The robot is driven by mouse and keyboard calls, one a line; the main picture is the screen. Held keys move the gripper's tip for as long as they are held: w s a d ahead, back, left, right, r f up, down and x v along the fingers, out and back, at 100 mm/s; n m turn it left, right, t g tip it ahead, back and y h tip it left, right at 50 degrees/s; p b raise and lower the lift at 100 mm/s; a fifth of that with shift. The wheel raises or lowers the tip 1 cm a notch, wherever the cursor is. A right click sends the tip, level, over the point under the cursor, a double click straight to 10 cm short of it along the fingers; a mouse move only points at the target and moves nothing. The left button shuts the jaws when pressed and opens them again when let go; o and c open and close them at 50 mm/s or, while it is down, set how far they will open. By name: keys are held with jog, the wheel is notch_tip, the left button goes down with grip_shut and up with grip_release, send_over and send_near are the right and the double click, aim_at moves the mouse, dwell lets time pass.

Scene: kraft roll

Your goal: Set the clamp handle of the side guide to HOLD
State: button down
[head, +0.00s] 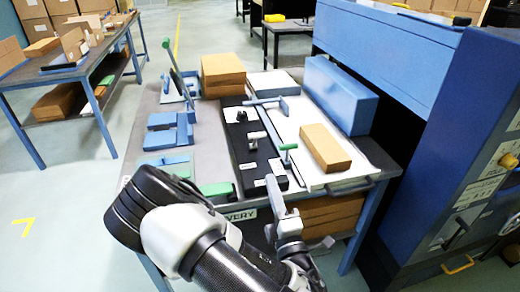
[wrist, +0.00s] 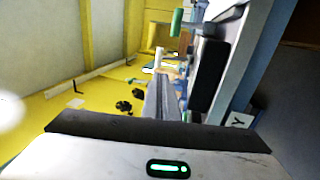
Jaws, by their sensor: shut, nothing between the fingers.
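The black plate (head: 240,150) lies lengthwise on the work table, with small white labels on it too small to read. A green-tipped handle (head: 288,147) stands at its right side, by the grey guide bar (head: 268,128); it looks like the clamp handle. A pale-topped post (head: 257,136) stands on the plate. My gripper (head: 272,184) is shut and empty at the near end of the plate, apart from the green-tipped handle. In the wrist view my gripper (wrist: 166,92) points toward the plate's end, and a green grip (wrist: 176,22) shows above. I cannot tell which label the handle points at.
A cardboard-coloured block (head: 325,147) lies on the white sheet (head: 300,120) right of the plate. A long blue box (head: 340,95) stands behind it. Blue fixtures (head: 165,140) and a green-handled lever (head: 175,65) stand on the left. A blue machine (head: 440,150) borders the right.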

aim_at(257, 135)
jog(key=b+x, duration=0.1)
jog(key=x, duration=0.5)
jog(key=b+x, duration=0.1)
jog(key=x, duration=0.6)
jog(key=shift+w+a+r, duration=0.1)
jog(key=shift+r, duration=0.15)
jog(key=r+p, duration=0.1)
jog(key=p, duration=0.1)
jog(key=shift+w+r+g+p, duration=0.2)
jog(key=shift+g+p, duration=0.1)
jog(key=w+r+g+p, duration=0.1)
jog(key=p, duration=0.4)
jog(key=w+a+r+g+h+p, duration=0.1)
jog(key=w+r+g+p, duration=0.1)
jog(key=p, duration=0.3)
jog(key=shift+r+g, duration=0.3)
jog(key=w+a+g+h+p, duration=0.2)
jog(key=w+g+p, duration=0.4)
jog(key=w+p, duration=0.3)
jog(key=shift+w+a+g+p, duration=0.3)
jog(key=shift+a+g+p, duration=0.1)
jog(key=shift+p, duration=0.2)
jog(key=shift+f, duration=0.1)
